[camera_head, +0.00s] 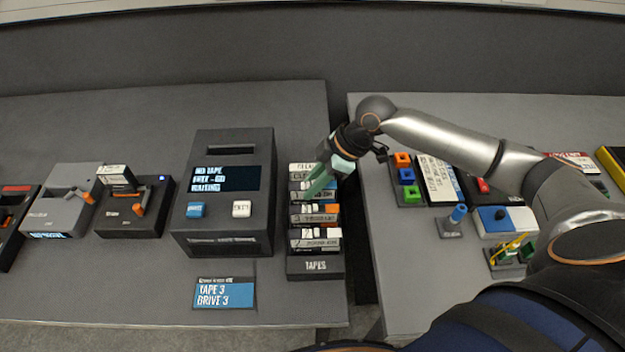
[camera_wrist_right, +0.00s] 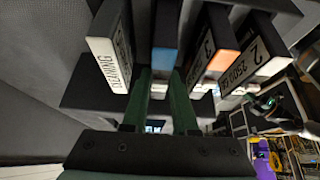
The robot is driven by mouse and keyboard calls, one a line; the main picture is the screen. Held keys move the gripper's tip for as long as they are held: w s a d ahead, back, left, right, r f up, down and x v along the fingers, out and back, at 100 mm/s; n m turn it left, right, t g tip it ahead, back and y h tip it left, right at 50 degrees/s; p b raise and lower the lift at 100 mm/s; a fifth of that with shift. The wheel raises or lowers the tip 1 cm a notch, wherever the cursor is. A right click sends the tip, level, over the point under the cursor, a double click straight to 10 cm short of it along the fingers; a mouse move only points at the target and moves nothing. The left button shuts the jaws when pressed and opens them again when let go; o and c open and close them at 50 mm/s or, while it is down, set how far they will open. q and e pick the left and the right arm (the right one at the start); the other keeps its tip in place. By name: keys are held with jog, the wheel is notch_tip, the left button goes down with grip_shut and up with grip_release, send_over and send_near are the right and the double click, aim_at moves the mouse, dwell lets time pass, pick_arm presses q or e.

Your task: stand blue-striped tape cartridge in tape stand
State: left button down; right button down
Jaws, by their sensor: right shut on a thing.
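The tape stand (camera_head: 315,266), dark and labelled TAPES, stands near the right edge of the left table with several white-labelled cartridges in a row. My right gripper (camera_head: 322,181) is over the middle of this row with its green fingers pointing down-left. In the right wrist view, the fingers (camera_wrist_right: 163,100) are shut on the blue-striped tape cartridge (camera_wrist_right: 166,50), one on each side. It is upright in line with its neighbours; its lower end is hidden, so I cannot tell if it is fully seated. My left gripper is not in view.
An orange-striped cartridge (camera_wrist_right: 218,60) stands close beside the held one, and a white-labelled one (camera_wrist_right: 108,50) on the other side. A tape reader (camera_head: 222,195) with a screen stands left of the stand. A gap separates the tables.

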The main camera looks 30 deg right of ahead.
dwell(0.3)
jog(key=shift+c, duration=1.4)
grip_release()
notch_tip(320, 180, up, 3)
jog(key=p, duration=0.3)
jog(key=shift+r, duration=2.3)
jog(key=shift+s+f, duration=0.1)
jog(key=shift+s, duration=0.05)
